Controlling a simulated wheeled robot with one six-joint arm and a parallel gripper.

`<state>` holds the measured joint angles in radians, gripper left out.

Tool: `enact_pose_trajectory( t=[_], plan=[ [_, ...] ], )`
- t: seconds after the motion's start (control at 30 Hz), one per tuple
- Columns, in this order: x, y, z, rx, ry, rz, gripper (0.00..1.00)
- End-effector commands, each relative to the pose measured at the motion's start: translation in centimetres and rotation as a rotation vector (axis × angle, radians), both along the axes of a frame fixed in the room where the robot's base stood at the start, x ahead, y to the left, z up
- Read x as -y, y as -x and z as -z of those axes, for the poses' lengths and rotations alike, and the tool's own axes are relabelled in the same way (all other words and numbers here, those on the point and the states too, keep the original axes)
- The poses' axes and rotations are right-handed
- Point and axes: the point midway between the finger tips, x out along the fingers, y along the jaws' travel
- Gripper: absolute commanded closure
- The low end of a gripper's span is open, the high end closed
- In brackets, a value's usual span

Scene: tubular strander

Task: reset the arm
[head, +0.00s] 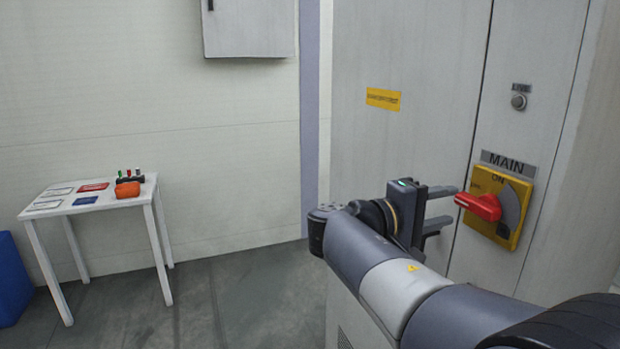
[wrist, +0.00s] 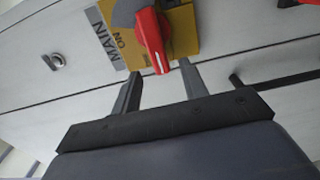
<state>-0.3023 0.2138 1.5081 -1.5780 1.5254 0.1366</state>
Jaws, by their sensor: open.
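My arm reaches across the lower right of the head view, with my gripper (head: 447,208) in front of the grey cabinet (head: 420,120). The gripper is open, its two fingers apart and nothing between them. A red rotary handle (head: 480,206) on a yellow plate (head: 509,236) labelled MAIN is just right of the fingertips in the head view. In the wrist view the red handle (wrist: 151,40) is ahead of and between the open fingers (wrist: 158,82). I cannot tell whether any finger touches it.
A round LIVE lamp (head: 518,102) is above the switch. A white table (head: 97,207) at left holds tags, an orange item (head: 127,190) and small coloured pieces. A wall box (head: 250,28) hangs above. A blue bin (head: 12,280) stands at far left. Floor between table and cabinet is clear.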

Motion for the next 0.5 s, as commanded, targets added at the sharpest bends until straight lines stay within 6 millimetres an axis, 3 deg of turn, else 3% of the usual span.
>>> enact_pose_trajectory(
  t=[0.2, 0.5],
  plan=[
    [2.9, -1.0, -0.1, -0.001, 0.0, 0.003, 0.58],
    [4.3, -1.5, 0.0, 0.001, 0.0, 0.0, 0.58]
  ],
)
